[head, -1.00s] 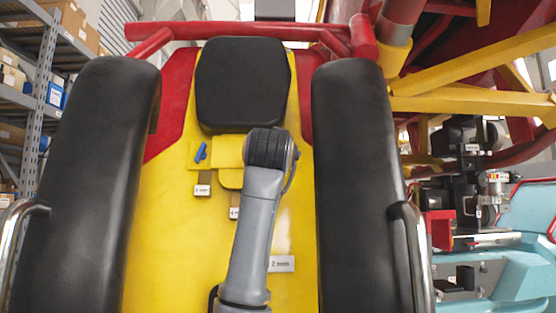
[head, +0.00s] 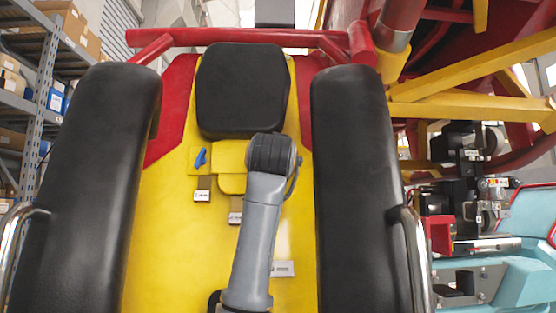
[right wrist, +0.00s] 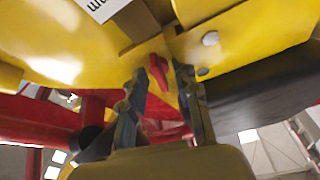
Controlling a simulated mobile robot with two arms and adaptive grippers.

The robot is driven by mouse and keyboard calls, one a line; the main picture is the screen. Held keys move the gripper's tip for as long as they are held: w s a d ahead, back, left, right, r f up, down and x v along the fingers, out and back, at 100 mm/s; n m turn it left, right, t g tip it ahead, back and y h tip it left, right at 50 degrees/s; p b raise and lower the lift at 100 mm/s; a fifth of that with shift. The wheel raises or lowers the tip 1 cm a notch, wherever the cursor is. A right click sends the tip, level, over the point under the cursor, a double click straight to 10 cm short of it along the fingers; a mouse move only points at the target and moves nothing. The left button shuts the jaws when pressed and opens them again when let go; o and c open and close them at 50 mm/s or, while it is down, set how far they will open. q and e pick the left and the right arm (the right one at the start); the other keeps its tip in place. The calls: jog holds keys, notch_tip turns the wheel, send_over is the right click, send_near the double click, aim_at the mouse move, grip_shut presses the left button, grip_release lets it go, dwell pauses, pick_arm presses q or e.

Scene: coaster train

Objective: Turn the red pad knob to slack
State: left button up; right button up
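The red pad knob (right wrist: 158,70) shows in the right wrist view on the yellow panel (right wrist: 235,40). My right gripper (right wrist: 160,76) is open, with one finger on each side of the knob. Gaps show between the knob and the fingers, and I cannot tell whether either touches it. In the head view my grey arm with its black joint covers the middle of the yellow seat back (head: 160,245), and the red knob and right gripper are hidden. My left gripper is not in view.
A blue knob (head: 200,158) sits left of my arm, above a small hanging label (head: 201,196). Black padded bolsters (head: 90,190) (head: 358,190) stand on both sides, with a black headrest (head: 241,90) above. Red and yellow steelwork (head: 470,100) and a teal seat (head: 520,270) are at the right.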

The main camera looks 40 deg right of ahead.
jog(key=v, duration=1.2)
jog(key=shift+f, duration=0.1)
